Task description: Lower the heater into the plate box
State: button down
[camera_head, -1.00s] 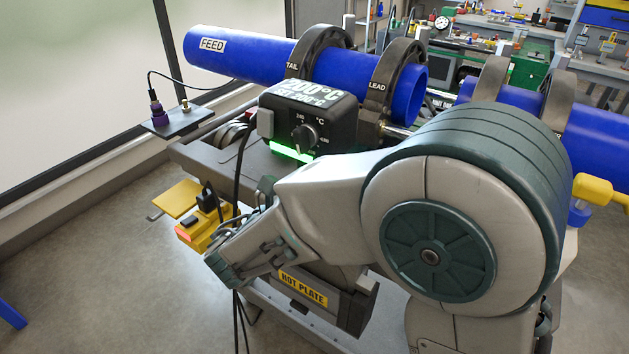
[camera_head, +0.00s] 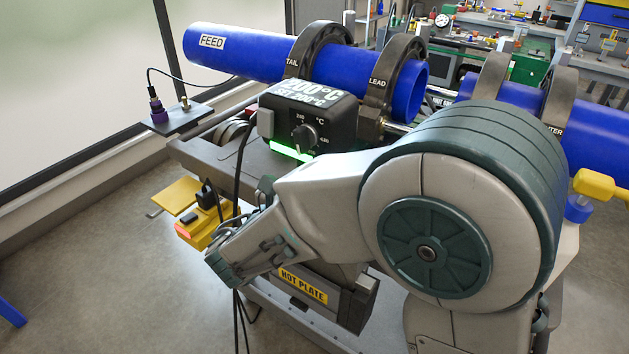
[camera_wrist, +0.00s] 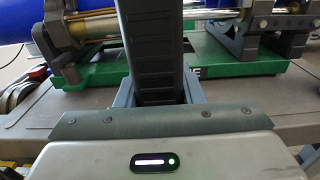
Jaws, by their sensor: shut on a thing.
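The heater (camera_head: 305,113) is a black box with a 200°C readout, a dial and a lit green strip. It stands upright above my arm in the head view. The plate box (camera_head: 340,308) is dark with a yellow HOT PLATE label and sits below. My arm covers the space between them, so I cannot tell how deep the heater's plate is in the box. In the wrist view my gripper (camera_wrist: 157,90) is shut on the dark ribbed heater part (camera_wrist: 156,45), a finger on each side. The fingers are hidden in the head view.
Blue pipes (camera_head: 260,55) lie in dark clamps (camera_head: 402,75) behind the heater. A black cable (camera_head: 240,165) hangs left of it. A yellow unit (camera_head: 208,225) sits at the cart's left side. Bare floor (camera_head: 110,255) lies to the left.

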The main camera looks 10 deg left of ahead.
jog(key=shift+r, duration=0.25)
jog(key=c, duration=0.9)
grip_release()
jog(key=shift+s, duration=0.1)
jog(key=o, duration=0.3)
jog(key=shift+f, duration=0.55)
jog(key=o, duration=0.6)
jog(key=shift+r, duration=0.1)
jog(key=shift+r, duration=0.1)
jog(key=shift+s, duration=0.1)
jog(key=shift+s+a, duration=0.3)
jog(key=shift+s, duration=0.35)
jog(key=v, duration=1.1)
jog(key=shift+s+b, duration=0.2)
jog(key=shift+b, duration=0.15)
